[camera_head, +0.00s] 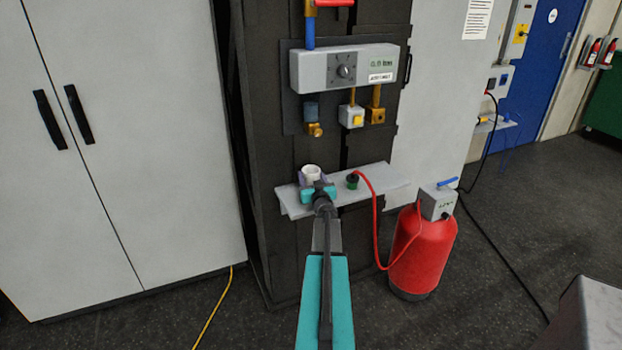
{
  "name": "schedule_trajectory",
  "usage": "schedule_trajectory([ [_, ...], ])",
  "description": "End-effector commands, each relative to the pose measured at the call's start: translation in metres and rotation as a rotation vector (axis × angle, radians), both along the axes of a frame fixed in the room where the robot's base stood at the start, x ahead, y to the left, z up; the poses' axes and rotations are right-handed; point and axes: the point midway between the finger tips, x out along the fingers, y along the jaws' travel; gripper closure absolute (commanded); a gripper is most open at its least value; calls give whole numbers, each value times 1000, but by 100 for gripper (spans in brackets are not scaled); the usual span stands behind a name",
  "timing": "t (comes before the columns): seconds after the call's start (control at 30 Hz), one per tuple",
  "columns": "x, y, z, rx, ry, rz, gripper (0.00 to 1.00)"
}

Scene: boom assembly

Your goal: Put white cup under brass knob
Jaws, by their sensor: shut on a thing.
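The white cup (311,172) is upright at the left part of the small grey shelf. My gripper (315,187) is shut on it from the front and hides its lower part. I cannot tell whether the cup touches the shelf. A brass knob (314,130) hangs under a dark blue-grey fitting on the black panel, just above the cup and apart from it. Another brass fitting (376,115) hangs further right under the grey control box (345,69).
The shelf (385,187) also holds a dark green plug (352,181) with a red hose running down to a red tank (422,250) on the right. A yellow-buttoned fitting (352,117) hangs between the brass parts. A white cabinet (130,150) stands left.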

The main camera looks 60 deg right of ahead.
Motion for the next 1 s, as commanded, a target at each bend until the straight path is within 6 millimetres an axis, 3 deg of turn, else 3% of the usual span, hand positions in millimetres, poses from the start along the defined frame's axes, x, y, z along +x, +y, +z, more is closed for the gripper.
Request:
schedule_trajectory([
  [0.57,0,0,-11,-1,-1,0,71],
  [0.6,0,0,-10,-1,-1,0,39],
  [0.67,0,0,-10,-1,-1,0,29],
  [1.0,0,0,-9,-1,-1,0,27],
])
